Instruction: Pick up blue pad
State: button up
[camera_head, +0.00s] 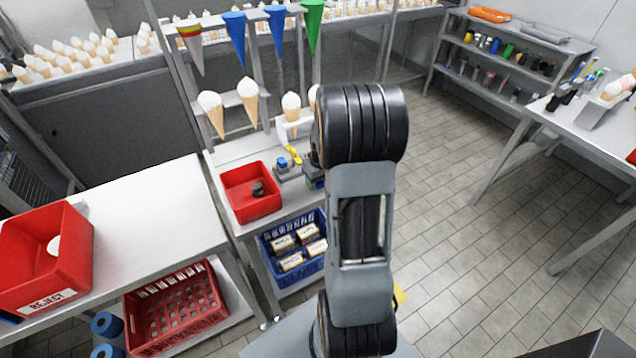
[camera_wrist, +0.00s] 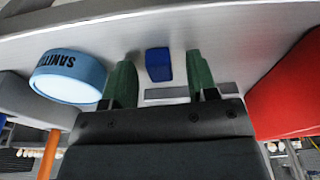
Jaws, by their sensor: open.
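A small blue pad (camera_wrist: 158,64) lies on the light grey work surface in the wrist view. It appears between and slightly beyond the green fingertips of my gripper (camera_wrist: 159,78). The fingers are apart, with nothing held, and a gap shows on each side of the pad. I cannot tell how far above the surface the fingertips are. In the head view my arm covers most of the gripper; small blue pieces (camera_head: 283,162) show on the bench just left of the arm, and I cannot tell which is the pad.
A round blue tub (camera_wrist: 68,77) marked "SANITI" stands left of the fingers in the wrist view. A red bin (camera_wrist: 290,90) is close on the right. In the head view, a red bin (camera_head: 236,177) sits on the bench, with cones in holders behind.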

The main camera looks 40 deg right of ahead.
jog(key=shift+c, duration=0.5)
jog(key=c, duration=0.9)
jog(key=shift+r, duration=0.4)
notch_tip(320, 180, up, 2)
jog(key=shift+r, duration=0.2)
jog(key=s+a+r+p, duration=0.1)
jog(key=s+a+r, duration=0.3)
jog(key=r, duration=0.3)
jog(key=s+a+r+p, duration=0.1)
jog(key=s+a+r, duration=0.3)
jog(key=s+r, duration=0.3)
jog(key=shift+a+r, duration=0.3)
jog(key=shift+r, duration=0.1)
